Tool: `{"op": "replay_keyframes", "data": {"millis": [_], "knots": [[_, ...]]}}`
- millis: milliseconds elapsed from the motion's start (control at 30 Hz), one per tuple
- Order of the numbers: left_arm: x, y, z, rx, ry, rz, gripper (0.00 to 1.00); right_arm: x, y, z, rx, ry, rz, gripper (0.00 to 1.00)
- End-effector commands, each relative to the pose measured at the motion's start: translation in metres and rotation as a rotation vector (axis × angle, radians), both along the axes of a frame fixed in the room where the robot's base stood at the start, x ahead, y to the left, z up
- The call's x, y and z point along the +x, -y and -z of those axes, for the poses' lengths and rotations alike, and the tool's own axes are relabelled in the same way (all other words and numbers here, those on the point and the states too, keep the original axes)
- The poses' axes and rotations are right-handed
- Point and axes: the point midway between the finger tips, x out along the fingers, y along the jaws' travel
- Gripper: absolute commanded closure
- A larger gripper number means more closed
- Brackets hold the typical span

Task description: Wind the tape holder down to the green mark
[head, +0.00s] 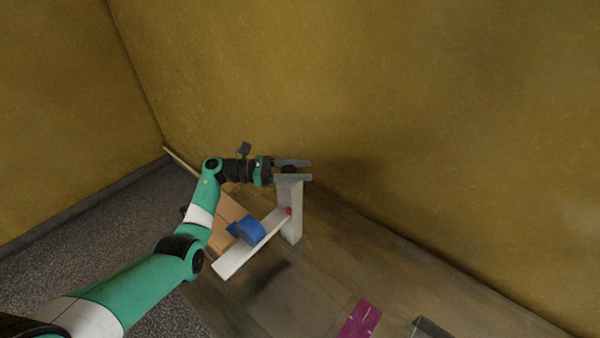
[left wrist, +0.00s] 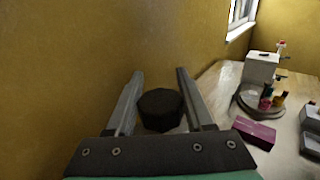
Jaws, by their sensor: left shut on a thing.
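A pale upright post (head: 291,225) stands on the table, with a small red spot (head: 289,211) on it. A black round knob (head: 289,169) is at the top of the post; it also shows in the left wrist view (left wrist: 160,110). My left gripper (head: 292,170) is shut on the knob, one finger on each side. A pale bar (head: 234,262) runs from the post toward the lower left. A blue round thing (head: 249,230), perhaps the tape holder, is beside the bar. I cannot make out a green mark. My right gripper is not in view.
A yellow wall (head: 400,120) rises close behind the post. An orange-brown board (head: 222,205) lies left of it. A magenta box (head: 358,319) lies to the right; in the left wrist view, a round tray (left wrist: 243,102) with bottles and a white box (left wrist: 261,68) stand beyond it.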

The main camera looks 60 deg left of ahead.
Motion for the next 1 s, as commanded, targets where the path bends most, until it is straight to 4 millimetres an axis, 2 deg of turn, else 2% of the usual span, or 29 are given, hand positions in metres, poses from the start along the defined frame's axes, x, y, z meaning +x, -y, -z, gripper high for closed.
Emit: {"op": "replay_keyframes", "data": {"millis": [167,200,333,367,733,867,1000], "knots": [[0.000,0.000,0.000,0.000,-0.001,0.000,1.00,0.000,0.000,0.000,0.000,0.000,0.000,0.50],[0.000,0.000,0.000,0.000,0.000,0.000,0.44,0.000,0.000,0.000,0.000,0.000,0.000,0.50],[0.000,0.000,0.000,0.000,0.000,0.000,0.20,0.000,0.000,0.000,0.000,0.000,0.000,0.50],[0.000,0.000,0.000,0.000,0.000,0.000,0.18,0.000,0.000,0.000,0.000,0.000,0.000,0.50],[-0.006,-0.003,0.000,0.000,0.001,-0.002,0.18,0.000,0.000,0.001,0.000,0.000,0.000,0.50],[-0.026,-0.014,0.001,0.000,0.002,-0.005,0.18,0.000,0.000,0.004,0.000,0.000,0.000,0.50],[-0.057,-0.030,0.002,0.001,0.002,-0.006,0.18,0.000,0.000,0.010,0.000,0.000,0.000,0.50]]}}
